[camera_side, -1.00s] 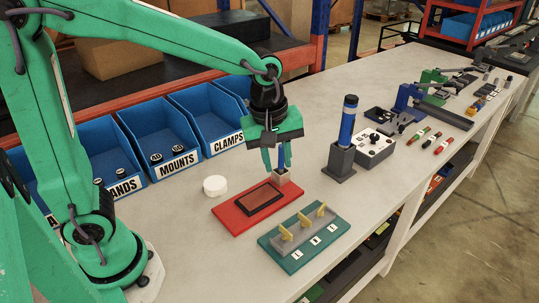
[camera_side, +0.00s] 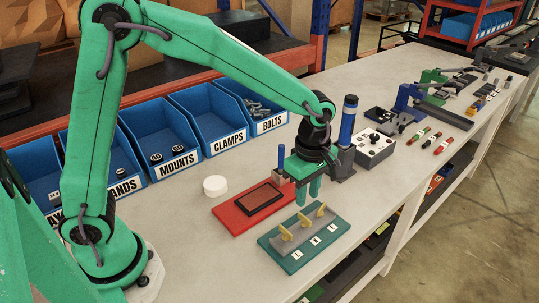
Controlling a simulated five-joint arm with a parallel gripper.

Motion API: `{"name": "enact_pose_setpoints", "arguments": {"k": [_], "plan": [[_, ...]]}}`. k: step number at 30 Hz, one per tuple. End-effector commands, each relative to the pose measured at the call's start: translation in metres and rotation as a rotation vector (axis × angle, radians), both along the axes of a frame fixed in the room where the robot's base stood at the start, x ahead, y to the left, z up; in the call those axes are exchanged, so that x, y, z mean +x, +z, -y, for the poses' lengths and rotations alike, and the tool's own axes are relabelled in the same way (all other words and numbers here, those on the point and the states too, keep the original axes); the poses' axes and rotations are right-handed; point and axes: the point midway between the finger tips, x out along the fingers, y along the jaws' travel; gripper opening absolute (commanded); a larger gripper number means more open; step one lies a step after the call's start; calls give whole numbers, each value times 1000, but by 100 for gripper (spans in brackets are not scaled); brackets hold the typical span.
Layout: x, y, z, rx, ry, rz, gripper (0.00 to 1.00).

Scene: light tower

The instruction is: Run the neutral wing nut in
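A teal board (camera_side: 277,254) carries a grey block (camera_side: 293,240) with three yellow wing nuts standing in a row: near left (camera_side: 285,232), middle (camera_side: 304,220) and far right (camera_side: 320,209). Each has a white tag in front, such as the middle tag (camera_side: 316,241). The tag marks are too small to read, so I cannot tell which nut is neutral. My gripper (camera_side: 308,200) points down above and just behind the far-right end of the block. Its two fingers show a narrow gap with nothing seen between them. The fingertips look apart from the nuts.
A red board (camera_side: 231,219) with a dark pad lies behind the teal board. A blue rod (camera_side: 281,157) stands at its far corner, close to my gripper. The blue lamp tower (camera_side: 347,125) stands behind my gripper, beside a grey switch box (camera_side: 374,148). A white disc (camera_side: 215,185) lies left.

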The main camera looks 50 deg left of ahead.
Motion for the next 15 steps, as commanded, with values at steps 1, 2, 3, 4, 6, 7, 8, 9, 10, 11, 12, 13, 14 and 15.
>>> {"name": "enact_pose_setpoints", "arguments": {"k": [1, 2, 3, 4, 6, 7, 8, 9, 10, 11, 12, 13, 14, 15], "plan": [[0, -4, 0, 1, 0, -2, 27], [0, -7, 0, 1, 0, -2, 27], [-1, -11, 0, 1, 0, -3, 27], [-1, -14, 0, 1, -1, -3, 27], [-1, -22, 0, 1, -1, -2, 27], [-1, -26, 0, 1, -1, -3, 27], [-1, -30, 0, 1, -1, -3, 27], [-1, -35, 0, 1, -1, -3, 27], [-1, -39, -1, 1, -1, -4, 27], [-1, -43, 0, 1, -1, -3, 27], [-1, -47, -1, 1, -1, -3, 27], [-1, -51, -1, 1, -1, -3, 27], [0, -54, 0, 1, -1, -2, 27], [0, -58, 0, 1, -1, -2, 27]]}}
